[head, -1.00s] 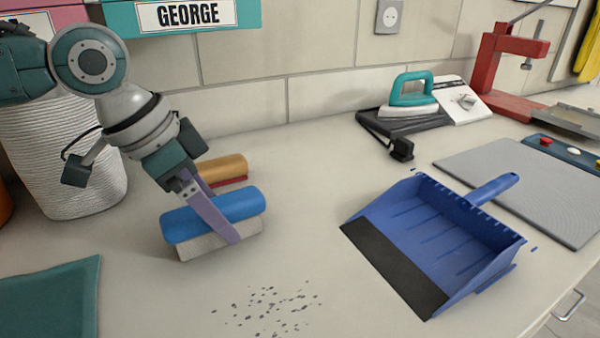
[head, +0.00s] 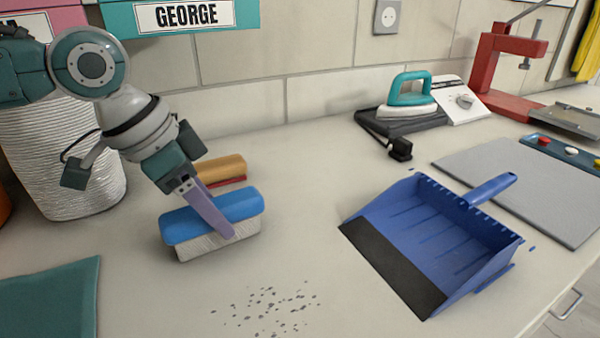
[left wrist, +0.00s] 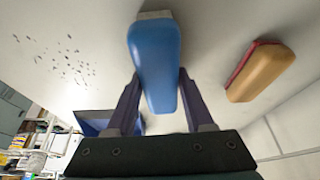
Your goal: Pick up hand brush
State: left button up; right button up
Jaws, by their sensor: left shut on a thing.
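The hand brush (head: 212,216) has a blue back and pale bristles. It is on or just above the counter at centre left, bristles down; I cannot tell whether they touch the surface. My left gripper (head: 222,222) reaches down over it with its purple fingers on its sides. In the left wrist view the blue brush (left wrist: 155,62) lies between the two fingers of my left gripper (left wrist: 155,92), which is shut on it. The far finger is hidden behind the brush in the head view. My right gripper is not in view.
A wooden-backed brush with a red strip (head: 222,170) lies just behind. A blue dustpan (head: 440,235) is at right, and dark crumbs (head: 265,310) lie in front. A white ribbed basket (head: 65,160) stands at left, near a teal cloth (head: 50,295). An iron (head: 408,97) is at the back.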

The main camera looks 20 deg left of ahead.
pick_arm(q)
grip_shut()
jog(key=shift+r+b, duration=0.2)
jog(key=shift+b, duration=0.15)
notch_tip(320, 180, up, 20)
jog(key=p, duration=0.3)
jog(key=shift+r, duration=0.1)
